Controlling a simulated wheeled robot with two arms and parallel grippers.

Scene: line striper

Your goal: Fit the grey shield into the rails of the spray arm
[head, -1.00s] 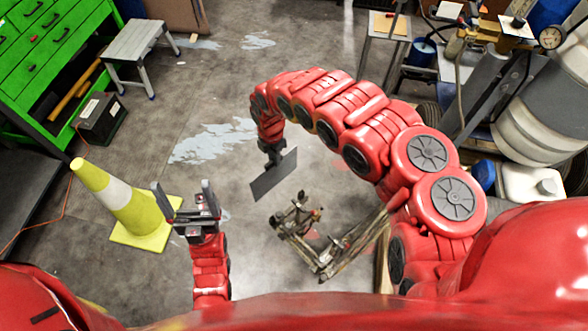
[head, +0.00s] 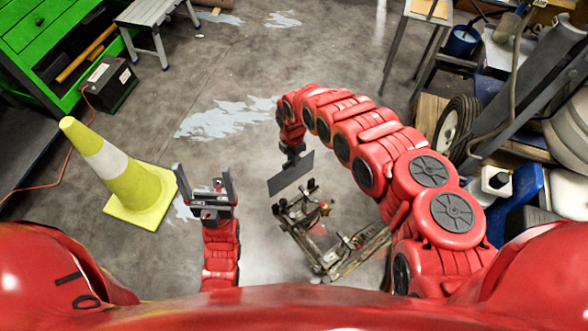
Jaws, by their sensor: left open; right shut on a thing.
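The grey shield (head: 290,175) is a thin dark flat plate. My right gripper (head: 293,158) is shut on its upper edge, and the plate hangs tilted below the jaws. The spray arm (head: 303,212) is part of a worn metal frame on the floor, just below and right of the shield in the head view. The shield looks apart from it, but the height between them is hard to judge. The rails are too small to make out. My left gripper (head: 204,184) is open and empty, fingers pointing up the picture, left of the shield.
A yellow and white cone (head: 122,182) stands left of my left gripper. A green tool cabinet (head: 40,45), a black battery box (head: 110,84) and a grey step stool (head: 155,20) are at the upper left. A wheel (head: 457,125) and jugs crowd the right.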

